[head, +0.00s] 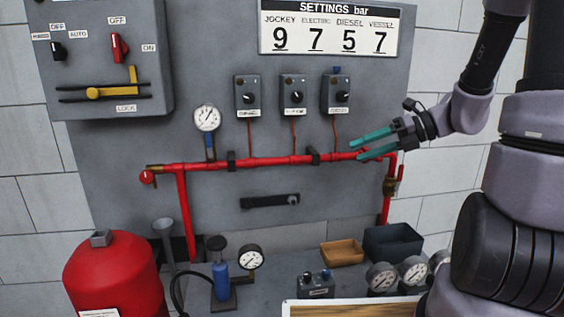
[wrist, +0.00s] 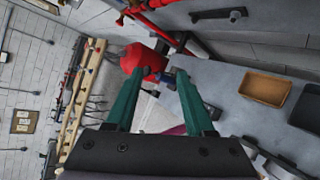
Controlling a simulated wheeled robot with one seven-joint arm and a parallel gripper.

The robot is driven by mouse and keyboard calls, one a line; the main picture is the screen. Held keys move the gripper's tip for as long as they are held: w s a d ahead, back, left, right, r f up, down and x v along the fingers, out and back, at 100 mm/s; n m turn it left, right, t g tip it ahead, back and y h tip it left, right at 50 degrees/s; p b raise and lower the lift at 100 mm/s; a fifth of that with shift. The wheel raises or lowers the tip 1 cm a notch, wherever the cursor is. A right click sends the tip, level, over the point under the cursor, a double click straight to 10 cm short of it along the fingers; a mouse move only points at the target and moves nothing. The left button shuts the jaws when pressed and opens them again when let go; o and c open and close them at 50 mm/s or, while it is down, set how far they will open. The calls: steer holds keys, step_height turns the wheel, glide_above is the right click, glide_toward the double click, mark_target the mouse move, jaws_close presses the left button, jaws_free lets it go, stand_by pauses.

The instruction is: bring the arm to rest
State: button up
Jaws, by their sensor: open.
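My gripper (head: 362,145) is at the right of the head view, held in front of the grey panel near the right end of the red pipe. Its two teal fingers are apart with nothing between them. In the wrist view the gripper (wrist: 165,78) shows the same open, empty fingers. The arm comes in from the right edge of the head view, with the wrist bent and the fingers pointing left. Whether the fingers touch the pipe cannot be told.
The red pipe (head: 270,161) carries a gauge (head: 207,118); several pressure switches (head: 292,95) sit above. Below are a red tank (head: 115,275), a blue hand pump (head: 221,280), a wooden tray (head: 342,253), a dark bin (head: 393,242) and loose gauges (head: 381,277). A control box (head: 105,60) hangs upper left.

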steer(key=s+d+r+n+t+h, duration=0.1)
steer(key=s+r+n+h, duration=0.4)
steer(key=n, duration=0.9)
steer(key=s+d+r+n+t+h, duration=0.2)
steer(key=s+r+n+h, duration=0.3)
steer(key=n, duration=0.9)
step_height(320, 180, up, 2)
steer(key=shift+s+d+r+n+t, duration=0.25)
steer(key=shift+s+d+n+t, duration=0.05)
steer(key=shift+s+d, duration=0.4)
